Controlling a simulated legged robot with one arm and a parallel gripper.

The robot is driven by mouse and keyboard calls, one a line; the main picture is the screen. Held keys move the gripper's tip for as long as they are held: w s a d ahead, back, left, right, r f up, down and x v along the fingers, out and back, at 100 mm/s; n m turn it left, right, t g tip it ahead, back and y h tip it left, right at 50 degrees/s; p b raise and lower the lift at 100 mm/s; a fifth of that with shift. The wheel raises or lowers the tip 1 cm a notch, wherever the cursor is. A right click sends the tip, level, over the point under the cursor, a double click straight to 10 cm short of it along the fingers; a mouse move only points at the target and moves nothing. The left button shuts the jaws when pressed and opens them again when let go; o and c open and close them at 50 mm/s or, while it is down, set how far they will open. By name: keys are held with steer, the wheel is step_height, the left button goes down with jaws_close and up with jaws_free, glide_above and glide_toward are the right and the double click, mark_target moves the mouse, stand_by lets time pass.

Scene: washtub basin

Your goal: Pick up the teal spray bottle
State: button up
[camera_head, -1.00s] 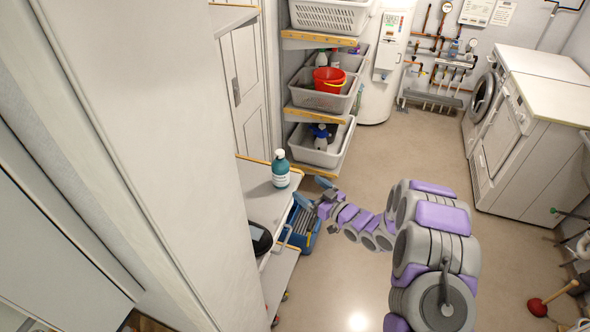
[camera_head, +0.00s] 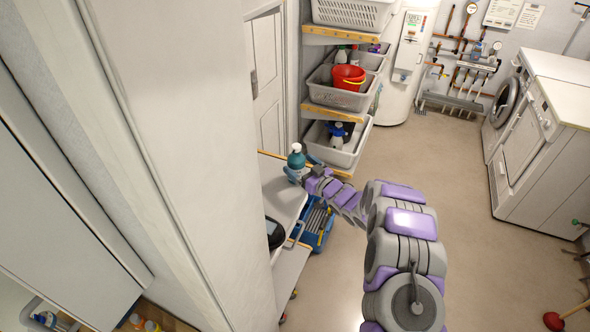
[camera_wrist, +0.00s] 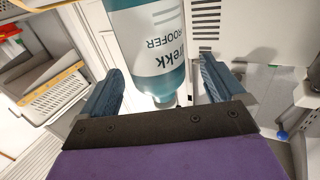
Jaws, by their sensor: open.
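The teal spray bottle (camera_head: 296,157) with a white label and pale top stands on the white shelf top beside the wall panel in the head view. In the wrist view the bottle (camera_wrist: 152,50) appears upside down, with its label and one end showing between the two blue-grey fingers. My gripper (camera_wrist: 160,84) is open, with one finger to each side of the bottle and visible room between. In the head view my gripper (camera_head: 297,174) is at the bottle and partly covers its lower part. Whether a finger touches it cannot be told.
A blue caddy (camera_head: 318,228) is below my arm. Shelves with grey baskets (camera_head: 340,152) and a red bucket (camera_head: 349,77) stand behind.

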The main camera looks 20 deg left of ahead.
steer(key=shift+w+a+b, duration=0.3)
steer(key=shift+w, duration=0.1)
steer(key=b+x, duration=0.1)
steer(key=x, duration=0.3)
steer(key=shift+a+f, duration=0.1)
steer(key=shift+f, duration=0.1)
steer(key=shift+c, duration=0.2)
steer(key=shift+r, duration=0.1)
steer(key=shift+c, duration=0.6)
steer(key=c, duration=1.1)
steer(key=shift+c, duration=0.2)
